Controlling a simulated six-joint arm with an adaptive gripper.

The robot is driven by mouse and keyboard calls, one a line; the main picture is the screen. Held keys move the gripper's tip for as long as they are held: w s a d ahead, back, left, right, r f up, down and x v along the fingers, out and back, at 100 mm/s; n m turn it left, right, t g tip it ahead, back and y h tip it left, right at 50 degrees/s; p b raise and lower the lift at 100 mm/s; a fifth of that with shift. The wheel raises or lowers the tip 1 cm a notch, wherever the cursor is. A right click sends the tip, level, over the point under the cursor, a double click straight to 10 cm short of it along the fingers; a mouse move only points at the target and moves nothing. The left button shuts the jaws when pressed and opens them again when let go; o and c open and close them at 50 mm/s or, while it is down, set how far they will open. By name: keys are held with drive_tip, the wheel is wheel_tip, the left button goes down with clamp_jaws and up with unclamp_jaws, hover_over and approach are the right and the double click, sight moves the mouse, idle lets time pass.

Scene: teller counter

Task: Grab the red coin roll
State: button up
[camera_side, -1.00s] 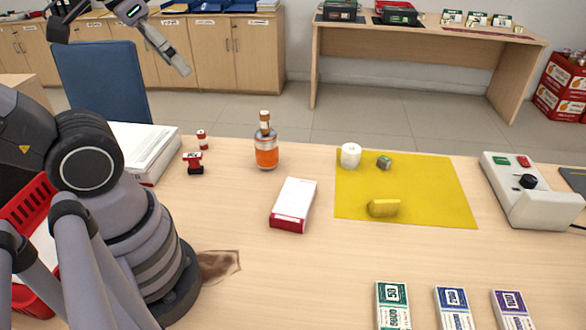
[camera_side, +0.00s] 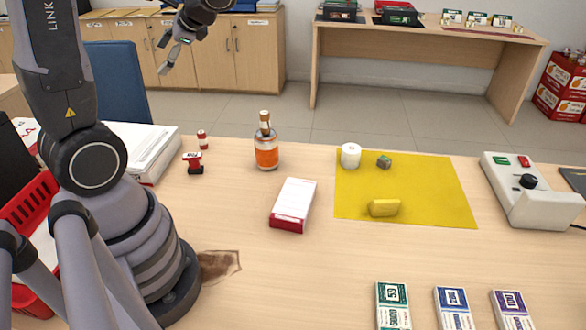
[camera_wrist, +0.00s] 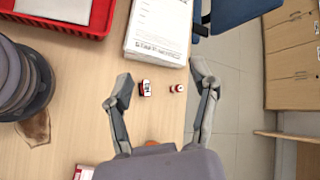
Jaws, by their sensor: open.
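The red coin roll (camera_side: 202,140) is a small upright red-and-white cylinder on the counter, near its far edge. It also shows in the wrist view (camera_wrist: 179,88), between the two fingers and nearer the right one. My gripper (camera_side: 163,56) is open and empty, high above and beyond the counter's far edge in the side view. In the wrist view my gripper's spread fingers (camera_wrist: 162,80) frame the coin roll and a red-and-black stamp (camera_wrist: 145,88). The fingers touch neither. The stamp (camera_side: 194,163) stands just in front of the roll.
A paper stack (camera_side: 143,148) lies left of the roll. A bottle of orange liquid (camera_side: 266,152) stands to its right. A red-and-white box (camera_side: 294,205) and a yellow mat (camera_side: 440,195) with small items lie farther right. A red tray (camera_side: 32,210) is beside my base.

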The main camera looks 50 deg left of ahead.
drive_tip(key=w+a+f+m+g+y, duration=0.1)
drive_tip(key=w+a+f+m+y, duration=0.15)
drive_tip(key=a, duration=0.25)
drive_tip(key=w+a+f+m+g+y, duration=0.1)
drive_tip(key=w+a+f+m+y, duration=0.15)
drive_tip(key=a, duration=0.25)
drive_tip(key=m+t+y, duration=0.5)
drive_tip(key=m+t, duration=0.2)
drive_tip(key=m, duration=0.3)
hover_over(202, 136)
drive_tip(key=d, duration=0.2)
wheel_tip(202, 136, down, 17)
wheel_tip(202, 136, down, 10)
drive_tip(key=shift+a+f+m+t+h, duration=0.1)
drive_tip(key=shift+f+m+t+h, duration=0.1)
drive_tip(key=shift+m+t, duration=0.3)
drive_tip(key=shift+a+f+m+t+h, duration=0.1)
drive_tip(key=shift+m+t+h, duration=0.1)
drive_tip(key=shift+m+t, duration=0.25)
drive_tip(key=shift+a+f, duration=0.15)
drive_tip(key=shift+a, duration=0.9)
drive_tip(key=shift+w+a, duration=0.15)
drive_tip(key=shift+a, duration=0.25)
clamp_jaws()
